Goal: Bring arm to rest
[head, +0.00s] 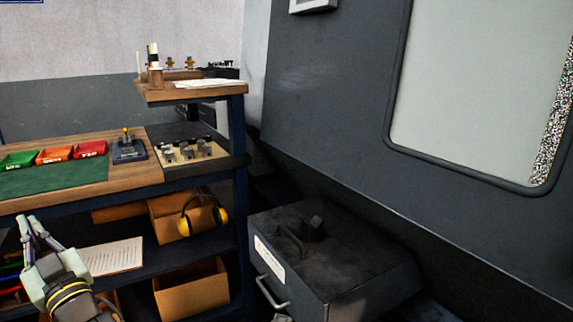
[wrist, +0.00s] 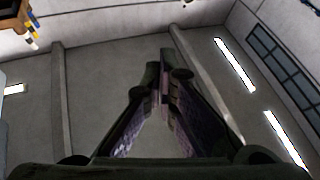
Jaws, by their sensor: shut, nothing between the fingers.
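My gripper (head: 30,228) shows at the lower left of the head view, in front of the workbench's lower shelves. Its fingers point up and it holds nothing. In the wrist view my gripper (wrist: 163,85) has its fingertips together, with the ceiling and its lights behind them. My arm below the gripper leaves the head view at the bottom edge.
A workbench (head: 128,184) with green, orange and red bins stands at left. Yellow ear defenders (head: 184,226) hang by cardboard boxes on its shelf. A dark metal chest (head: 345,262) stands at the lower middle, beside a large grey machine (head: 335,95) filling the right.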

